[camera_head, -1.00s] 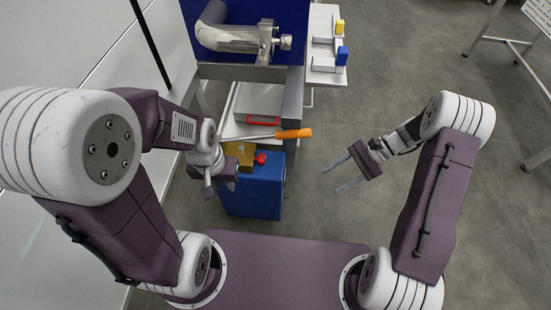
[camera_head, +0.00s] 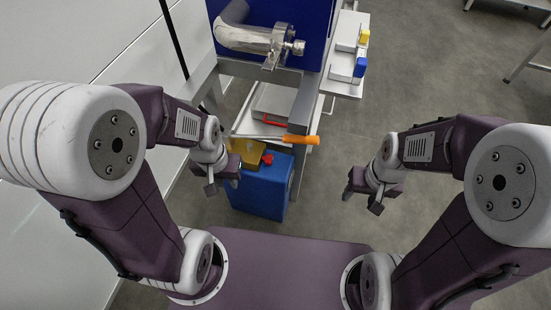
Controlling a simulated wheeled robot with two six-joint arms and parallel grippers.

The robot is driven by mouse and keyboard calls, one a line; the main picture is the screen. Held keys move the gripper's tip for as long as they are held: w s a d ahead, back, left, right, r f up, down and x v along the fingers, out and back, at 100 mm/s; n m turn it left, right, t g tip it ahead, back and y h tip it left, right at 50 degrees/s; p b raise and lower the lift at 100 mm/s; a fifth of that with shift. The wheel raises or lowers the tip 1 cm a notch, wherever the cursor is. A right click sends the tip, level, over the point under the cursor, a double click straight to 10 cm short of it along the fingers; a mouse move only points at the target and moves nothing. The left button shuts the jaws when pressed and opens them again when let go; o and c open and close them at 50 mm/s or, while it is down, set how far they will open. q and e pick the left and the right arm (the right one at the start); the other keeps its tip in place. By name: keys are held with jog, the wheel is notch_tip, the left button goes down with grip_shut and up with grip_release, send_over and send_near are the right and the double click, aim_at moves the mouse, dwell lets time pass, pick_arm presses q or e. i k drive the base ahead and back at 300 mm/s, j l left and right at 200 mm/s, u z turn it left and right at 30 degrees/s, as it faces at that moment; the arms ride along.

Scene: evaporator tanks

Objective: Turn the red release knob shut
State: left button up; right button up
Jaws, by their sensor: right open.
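The red knob (camera_head: 267,158) sits on a yellow part (camera_head: 247,152) at the top of a blue box-shaped unit (camera_head: 262,190) on the floor, below the steel frame. My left gripper (camera_head: 222,186) is to the left of the knob and slightly nearer to me, apart from it. Its two fingers look spread with nothing between them. My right gripper (camera_head: 360,200) is open and empty over the bare floor, well to the right of the blue unit. Nothing covers the knob, but its turn position is too small to read.
An orange-handled tool (camera_head: 300,140) juts rightward above the blue unit, close to the knob. A steel pipe (camera_head: 250,40) is mounted above. A side shelf (camera_head: 345,82) holds blocks with yellow and blue parts.

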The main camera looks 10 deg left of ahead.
aim_at(267, 160)
jog(key=i+l+u, duration=0.1)
jog(key=l+u, duration=1.35)
jog(key=k+l+u, duration=0.25)
jog(key=l+u, duration=0.25)
jog(key=k+l+u, duration=0.2)
jog(key=l+u, duration=0.7)
jog(key=k+l+u, duration=0.15)
jog(key=l+u, duration=0.2)
jog(key=k+l+u, duration=0.2)
jog(key=l+u, duration=0.2)
jog(key=k+l+u, duration=0.2)
jog(key=l+u, duration=0.2)
jog(key=k+l+u, duration=0.35)
jog(key=i+l+u, duration=0.1)
jog(key=i+l, duration=0.3)
jog(key=l, duration=0.15)
